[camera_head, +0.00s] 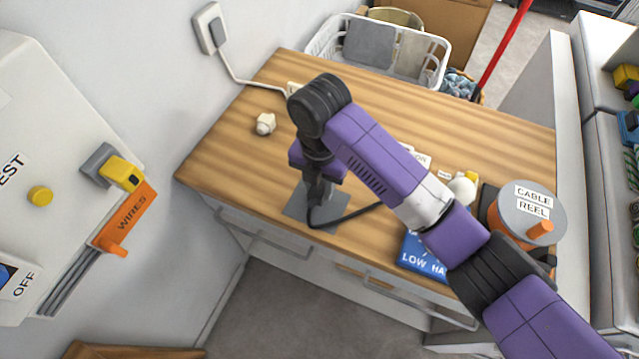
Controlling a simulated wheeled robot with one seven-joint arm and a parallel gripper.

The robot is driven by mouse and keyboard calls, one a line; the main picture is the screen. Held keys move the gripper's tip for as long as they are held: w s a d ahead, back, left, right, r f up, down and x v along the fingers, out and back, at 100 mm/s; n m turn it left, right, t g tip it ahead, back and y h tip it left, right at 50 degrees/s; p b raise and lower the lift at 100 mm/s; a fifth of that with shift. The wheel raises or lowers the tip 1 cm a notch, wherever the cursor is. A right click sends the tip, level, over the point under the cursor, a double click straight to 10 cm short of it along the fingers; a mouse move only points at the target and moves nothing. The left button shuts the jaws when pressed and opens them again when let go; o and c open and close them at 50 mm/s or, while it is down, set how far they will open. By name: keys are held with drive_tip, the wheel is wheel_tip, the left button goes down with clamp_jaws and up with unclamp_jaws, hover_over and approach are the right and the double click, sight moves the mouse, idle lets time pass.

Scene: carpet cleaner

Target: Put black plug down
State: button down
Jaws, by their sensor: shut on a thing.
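My gripper (318,203) points down over the front left part of the wooden table, shut on the black plug. The plug is mostly hidden by the fingers. Its black cable (347,217) curves away to the right from the fingertips and passes behind my arm. A grey square plate (297,208) lies on the table by the front edge, under the gripper. I cannot tell whether the plug touches the plate.
A white plug-like piece (265,123) sits on the wooden table (225,150). A white cable (255,85) runs from a wall socket (209,29). A cable reel (545,205) and blue sign (418,258) stand right. A white basket (435,55) is behind. The table's left front is clear.

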drive_tip(key=shift+f, duration=0.15)
drive_tip(key=c, duration=1.1)
unclamp_jaws()
drive_tip(key=shift+o, duration=0.2)
wheel_tip(320, 180, up, 12)
drive_tip(key=shift+r, duration=0.2)
